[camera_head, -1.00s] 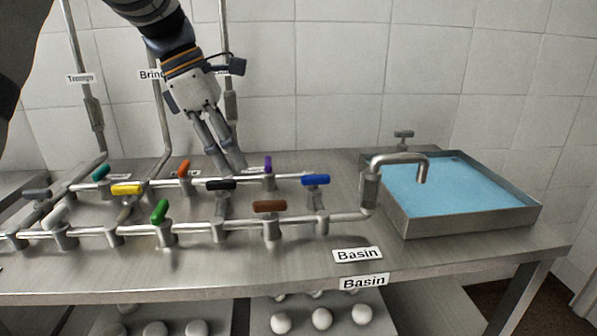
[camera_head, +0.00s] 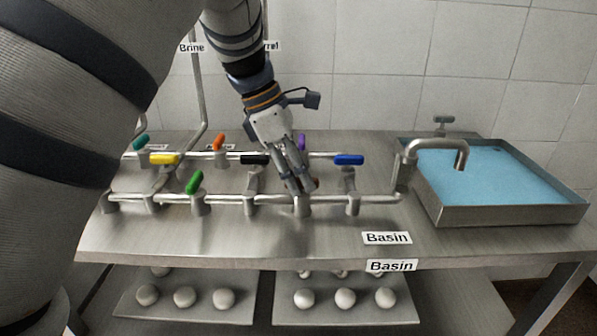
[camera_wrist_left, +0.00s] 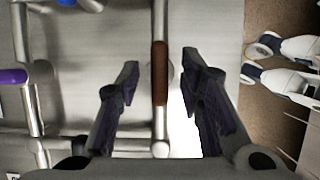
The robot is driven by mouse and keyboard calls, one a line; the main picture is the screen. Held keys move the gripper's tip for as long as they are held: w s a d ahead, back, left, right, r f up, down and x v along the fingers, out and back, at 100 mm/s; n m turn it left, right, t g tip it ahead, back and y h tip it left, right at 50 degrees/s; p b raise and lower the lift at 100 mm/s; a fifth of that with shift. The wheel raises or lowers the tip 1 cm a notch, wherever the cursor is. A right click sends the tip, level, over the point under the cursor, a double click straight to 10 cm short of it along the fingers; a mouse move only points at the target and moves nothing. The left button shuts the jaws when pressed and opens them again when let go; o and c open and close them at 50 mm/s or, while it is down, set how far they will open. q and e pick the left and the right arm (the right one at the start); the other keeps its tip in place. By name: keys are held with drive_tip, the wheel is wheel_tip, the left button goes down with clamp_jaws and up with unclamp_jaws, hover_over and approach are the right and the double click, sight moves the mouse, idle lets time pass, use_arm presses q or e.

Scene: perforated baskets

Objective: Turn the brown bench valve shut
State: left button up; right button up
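The brown valve handle (camera_wrist_left: 160,72) lies in line with its pipe, between the two fingers of my left gripper (camera_wrist_left: 161,64) in the left wrist view. The fingers are open, with a gap on each side of the handle. In the head view my left gripper (camera_head: 303,188) points down at the brown valve on the front pipe and hides nearly all of its handle; the valve body (camera_head: 303,206) shows below. My right gripper is not in view.
A black handle (camera_head: 255,159) and a blue handle (camera_head: 349,160) flank the gripper, with a purple one (camera_head: 302,141) close behind. Green (camera_head: 194,182), yellow (camera_head: 164,159) and orange (camera_head: 219,144) handles sit left. The water basin (camera_head: 500,216) stands right. The bench front is clear.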

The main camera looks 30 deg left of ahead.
use_arm(q)
clamp_jaws()
